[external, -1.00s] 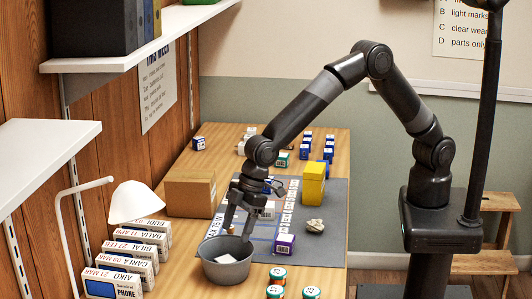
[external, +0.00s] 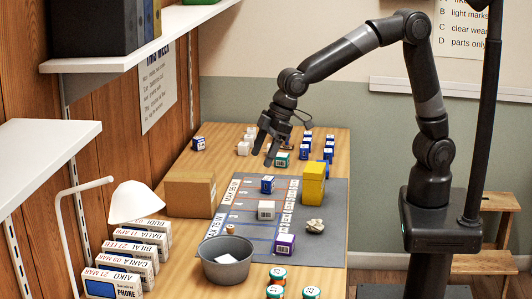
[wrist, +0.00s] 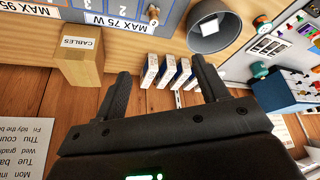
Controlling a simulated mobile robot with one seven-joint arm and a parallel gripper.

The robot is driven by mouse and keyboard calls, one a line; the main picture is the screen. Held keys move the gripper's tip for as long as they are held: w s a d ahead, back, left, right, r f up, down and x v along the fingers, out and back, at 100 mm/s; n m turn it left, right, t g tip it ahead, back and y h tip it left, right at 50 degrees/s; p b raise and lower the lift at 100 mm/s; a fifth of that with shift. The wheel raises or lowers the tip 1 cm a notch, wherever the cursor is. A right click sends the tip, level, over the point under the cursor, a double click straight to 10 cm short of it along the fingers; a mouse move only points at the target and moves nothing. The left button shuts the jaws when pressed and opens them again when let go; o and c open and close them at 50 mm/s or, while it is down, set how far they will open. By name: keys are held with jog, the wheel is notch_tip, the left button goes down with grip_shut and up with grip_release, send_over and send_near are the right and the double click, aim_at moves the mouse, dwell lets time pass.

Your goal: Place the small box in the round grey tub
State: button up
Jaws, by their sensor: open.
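The round grey tub (external: 224,273) stands upright on the near left part of the table, beside the grey mat. A pale, white-topped item (external: 227,259) lies inside it; I cannot tell whether it is a small box. The tub also shows at the top of the wrist view (wrist: 218,38). Several small boxes are about: a blue one (external: 267,185), a white one (external: 266,210) and a purple one (external: 284,244) on the mat. My gripper (external: 266,160) is open and empty above the table's far part, well away from the tub; its spread fingers show in the wrist view (wrist: 165,88).
A brown carton (external: 190,194) and a row of phone boxes (external: 128,260) line the left side. A yellow block (external: 313,187) and a crumpled ball (external: 314,226) are on the mat. Several small boxes (external: 305,147) stand at the far end. Lidded jars (external: 278,275) stand in front.

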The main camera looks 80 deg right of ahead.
jog(key=s+d+r+m+t+h, duration=0.15)
jog(key=s+d+r, duration=0.25)
jog(key=s+d, duration=0.65)
jog(key=s+d+r+m, duration=0.3)
jog(key=s+d+r, duration=0.1)
jog(key=s+d, duration=0.6)
jog(key=s+d+f+m, duration=0.2)
jog(key=s+d, duration=0.3)
jog(key=s, duration=0.2)
jog(key=shift+s+f+h, duration=0.2)
jog(key=shift+f+h, duration=0.05)
jog(key=shift+h, duration=0.2)
